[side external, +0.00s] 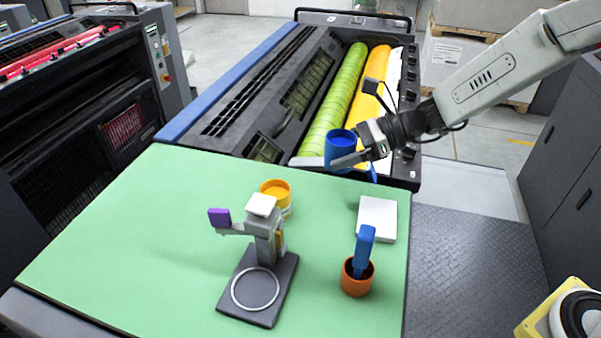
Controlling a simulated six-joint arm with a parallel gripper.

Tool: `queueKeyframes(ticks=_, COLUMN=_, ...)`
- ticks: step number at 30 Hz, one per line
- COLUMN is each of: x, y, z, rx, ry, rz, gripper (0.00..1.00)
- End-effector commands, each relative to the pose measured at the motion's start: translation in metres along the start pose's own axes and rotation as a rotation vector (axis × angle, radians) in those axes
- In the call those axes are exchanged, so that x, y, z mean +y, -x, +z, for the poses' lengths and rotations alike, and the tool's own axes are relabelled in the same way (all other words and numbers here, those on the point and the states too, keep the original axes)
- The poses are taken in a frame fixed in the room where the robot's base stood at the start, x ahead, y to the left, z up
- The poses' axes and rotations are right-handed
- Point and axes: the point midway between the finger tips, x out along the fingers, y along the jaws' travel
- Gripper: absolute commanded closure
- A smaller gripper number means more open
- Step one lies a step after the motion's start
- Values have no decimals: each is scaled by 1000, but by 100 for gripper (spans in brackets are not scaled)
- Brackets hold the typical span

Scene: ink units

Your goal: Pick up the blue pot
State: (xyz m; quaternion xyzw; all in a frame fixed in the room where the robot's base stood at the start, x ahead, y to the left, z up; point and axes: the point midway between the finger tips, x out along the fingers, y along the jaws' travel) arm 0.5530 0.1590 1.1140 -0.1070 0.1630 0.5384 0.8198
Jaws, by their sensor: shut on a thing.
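The blue pot (340,148) is a small cup with a blue filling showing at its top. It is upright, near the back edge of the green table top, and appears raised above it. My gripper (331,162) reaches in from the right and is shut on the blue pot, with one finger showing in front and another tip to the left. The far side of the pot and part of the grip are hidden.
An orange-brown pot (356,278) holds a blue-handled tool (364,247). A white block (377,218) lies at right. The table's (130,240) left side is clear.

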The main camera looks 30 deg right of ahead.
Motion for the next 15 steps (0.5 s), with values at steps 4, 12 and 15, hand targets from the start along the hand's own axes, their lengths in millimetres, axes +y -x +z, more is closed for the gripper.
queueKeyframes(ticks=4, x=14, y=17, z=10, rx=-4, ry=3, rz=-2, gripper=100)
queueKeyframes(ticks=12, x=43, y=45, z=16, rx=-3, ry=3, rz=-2, gripper=100)
queueKeyframes(ticks=15, x=51, y=54, z=18, rx=-3, ry=3, rz=-2, gripper=100)
